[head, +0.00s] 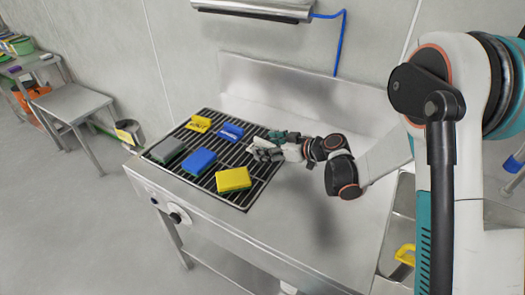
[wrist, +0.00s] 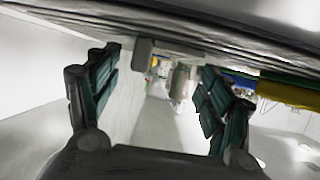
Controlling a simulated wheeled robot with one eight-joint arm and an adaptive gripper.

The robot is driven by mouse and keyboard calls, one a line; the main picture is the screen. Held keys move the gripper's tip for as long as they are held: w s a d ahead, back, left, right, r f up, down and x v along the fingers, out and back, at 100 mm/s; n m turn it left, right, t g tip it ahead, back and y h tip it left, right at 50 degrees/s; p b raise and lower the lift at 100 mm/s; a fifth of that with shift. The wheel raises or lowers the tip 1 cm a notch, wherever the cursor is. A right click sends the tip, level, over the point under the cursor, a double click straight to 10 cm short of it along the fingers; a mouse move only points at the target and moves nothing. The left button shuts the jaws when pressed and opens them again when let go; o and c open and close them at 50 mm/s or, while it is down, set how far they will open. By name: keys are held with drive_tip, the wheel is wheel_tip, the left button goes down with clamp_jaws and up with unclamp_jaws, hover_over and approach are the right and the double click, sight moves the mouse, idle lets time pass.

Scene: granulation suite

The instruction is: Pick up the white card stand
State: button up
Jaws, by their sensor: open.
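My gripper (head: 262,147) is low over the right side of the dark slatted grate (head: 250,196) in the head view, pointing left. In the wrist view my gripper (wrist: 160,95) shows two dark teal fingers wide apart, with nothing clasped. A small grey block (wrist: 143,50) shows beyond and between the fingers, against the dark slatted edge at the top. I cannot tell if it is the white card stand. No white card stand is clear in the head view; the fingers hide part of the grate there.
On the grate are a yellow sponge (head: 233,179), a blue sponge (head: 197,161), a grey block (head: 168,151), a yellow item (head: 198,124) and a blue item (head: 230,131). The steel counter (head: 290,215) is bare in front and right. A steel backsplash (head: 300,95) stands behind.

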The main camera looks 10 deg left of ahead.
drive_tip(key=shift+w+a+f, duration=0.25)
drive_tip(key=shift+a, duration=0.4)
drive_tip(key=shift+c, duration=0.3)
drive_tip(key=c, duration=0.9)
drive_tip(key=shift+r, duration=0.1)
